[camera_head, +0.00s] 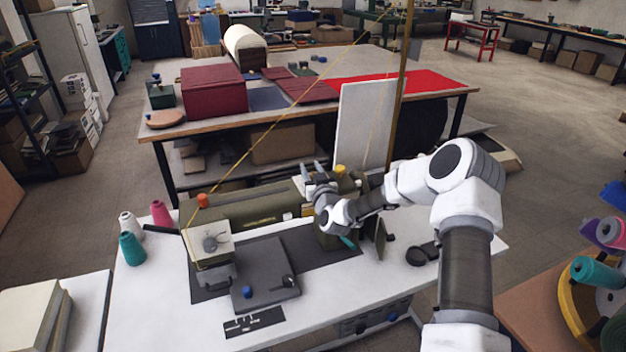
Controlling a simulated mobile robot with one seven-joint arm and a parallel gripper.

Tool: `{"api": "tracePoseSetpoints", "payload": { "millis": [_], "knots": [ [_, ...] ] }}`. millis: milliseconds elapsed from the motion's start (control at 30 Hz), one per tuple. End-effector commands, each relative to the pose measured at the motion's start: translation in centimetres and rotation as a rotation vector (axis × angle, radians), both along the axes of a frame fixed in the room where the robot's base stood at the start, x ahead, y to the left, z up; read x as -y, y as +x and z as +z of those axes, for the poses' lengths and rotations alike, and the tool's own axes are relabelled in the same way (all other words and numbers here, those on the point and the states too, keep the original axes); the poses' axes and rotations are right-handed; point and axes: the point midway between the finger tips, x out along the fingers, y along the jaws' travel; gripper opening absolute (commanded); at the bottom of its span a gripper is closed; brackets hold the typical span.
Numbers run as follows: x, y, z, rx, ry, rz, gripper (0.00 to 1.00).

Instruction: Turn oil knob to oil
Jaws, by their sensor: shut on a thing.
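An olive-green sewing machine (262,207) stands on a white table. My gripper (312,172) is at the top of the machine's right end, reaching in from the right. It is shut on a small part there, taken to be the oil knob. The knob is hidden by the fingers and hand, so its setting and markings cannot be read. A yellow knob (340,169) sits just right of the gripper, apart from it. An orange knob (203,201) is on top of the machine's left end.
A tall white panel (366,125) and a wooden post (402,75) stand just behind the machine's right end. Thread cones, including a teal one (131,249), stand at the left. A black round object (422,255) lies right of the machine. The table's front left is clear.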

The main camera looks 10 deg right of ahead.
Motion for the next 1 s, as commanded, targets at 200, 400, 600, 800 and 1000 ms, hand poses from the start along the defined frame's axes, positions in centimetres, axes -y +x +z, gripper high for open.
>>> {"api": "tracePoseSetpoints", "payload": {
  "millis": [200, 400, 600, 800, 1000],
  "knots": [
    [-0.27, -0.06, -0.52, 0.002, -0.003, 0.12, 0.0],
    [-0.49, -0.1, -0.32, 0.001, -0.002, 0.193, 0.0],
    [-0.7, -0.15, -0.11, 0.001, -0.001, 0.23, 0.0],
    [-0.75, -0.16, -0.01, 0.0, 0.001, 0.237, 0.0],
    [-0.75, -0.15, 0.0, 0.0, 0.001, 0.236, 0.0]
  ]
}}
